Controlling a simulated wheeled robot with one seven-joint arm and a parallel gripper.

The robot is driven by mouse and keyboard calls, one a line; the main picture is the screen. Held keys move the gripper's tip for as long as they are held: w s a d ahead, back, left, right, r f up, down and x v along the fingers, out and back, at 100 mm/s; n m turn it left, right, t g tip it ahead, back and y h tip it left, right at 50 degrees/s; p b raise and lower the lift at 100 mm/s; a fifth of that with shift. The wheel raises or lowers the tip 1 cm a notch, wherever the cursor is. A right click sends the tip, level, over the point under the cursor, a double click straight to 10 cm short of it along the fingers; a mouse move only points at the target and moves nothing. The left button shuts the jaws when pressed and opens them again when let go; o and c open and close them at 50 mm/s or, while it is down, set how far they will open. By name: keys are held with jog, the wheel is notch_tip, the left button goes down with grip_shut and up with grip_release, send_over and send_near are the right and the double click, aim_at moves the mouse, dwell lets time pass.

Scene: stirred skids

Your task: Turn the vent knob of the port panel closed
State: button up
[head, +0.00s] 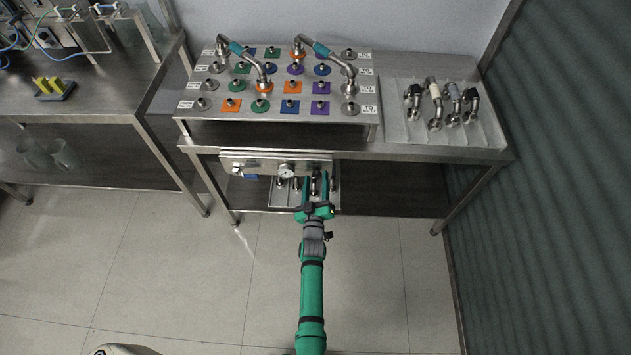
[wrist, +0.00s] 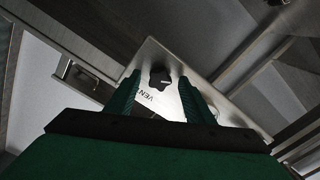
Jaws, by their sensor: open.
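The port panel (head: 262,160) is a metal box under the edge of the steel table in the head view, with a round gauge (head: 286,172) and a blue handle (head: 250,177). In the wrist view its pale plate (wrist: 185,70) carries a dark vent knob (wrist: 160,78) with a light mark. Lettering reading "VEN" shows below the knob, the rest hidden by a finger. My gripper (head: 313,177) is open and empty in front of the panel's right part. In the wrist view its green fingers (wrist: 159,82) stand either side of the knob. I cannot tell whether they touch it. The knob is not distinguishable in the head view.
Above is a raised rack (head: 215,112) with coloured pads, fittings and two bent pipes. A tray of elbow fittings (head: 398,125) is at right. A low tray (head: 285,200) with fittings lies beneath the panel. Table legs (head: 470,195) flank the space; the front floor is clear.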

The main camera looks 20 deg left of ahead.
jog(key=c, duration=1)
jog(key=shift+a, duration=0.1)
jog(key=shift+c, duration=0.2)
jog(key=shift+w, duration=0.1)
